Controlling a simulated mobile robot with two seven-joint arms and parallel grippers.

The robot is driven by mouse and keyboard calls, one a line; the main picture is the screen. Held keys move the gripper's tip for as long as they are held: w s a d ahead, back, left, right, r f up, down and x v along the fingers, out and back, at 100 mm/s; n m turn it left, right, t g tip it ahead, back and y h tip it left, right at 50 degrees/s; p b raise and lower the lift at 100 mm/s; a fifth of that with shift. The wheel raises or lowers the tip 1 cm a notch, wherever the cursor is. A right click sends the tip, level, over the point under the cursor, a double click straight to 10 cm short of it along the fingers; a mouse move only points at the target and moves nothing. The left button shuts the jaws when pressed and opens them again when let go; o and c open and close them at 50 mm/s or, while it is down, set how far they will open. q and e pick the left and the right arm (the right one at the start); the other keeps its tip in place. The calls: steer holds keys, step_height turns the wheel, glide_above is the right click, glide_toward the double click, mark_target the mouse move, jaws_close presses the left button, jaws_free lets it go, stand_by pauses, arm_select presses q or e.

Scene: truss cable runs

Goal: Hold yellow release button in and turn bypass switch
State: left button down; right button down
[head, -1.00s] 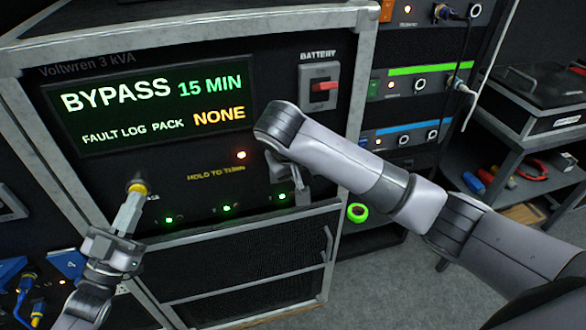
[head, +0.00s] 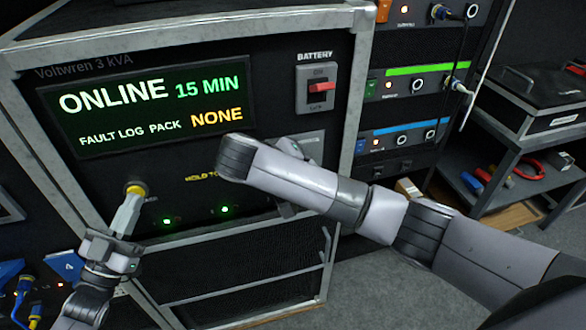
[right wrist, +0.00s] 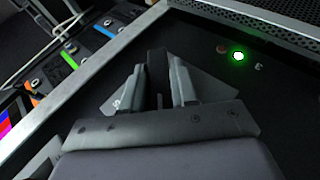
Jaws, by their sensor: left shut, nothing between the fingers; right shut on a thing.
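The yellow release button (head: 135,189) is on the lower left of the Voltwren panel in the head view. My left gripper (head: 129,208) is shut and empty, and its fingertips press against the button. My right gripper (right wrist: 160,84) is shut on the dark handle of the bypass switch (right wrist: 157,70) in the right wrist view. In the head view my right arm hides most of that switch. The display (head: 150,105) reads ONLINE, 15 MIN, FAULT LOG PACK NONE.
A red battery switch (head: 322,87) sits at the panel's upper right, near my right arm. A rack with cabled units (head: 425,75) stands to the right. A shelf cart (head: 510,150) with tools is further right. Grey floor lies below.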

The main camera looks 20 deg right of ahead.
steer(key=shift+w+a+r, duration=0.1)
steer(key=shift+w+r, duration=0.05)
steer(key=shift+r, duration=0.1)
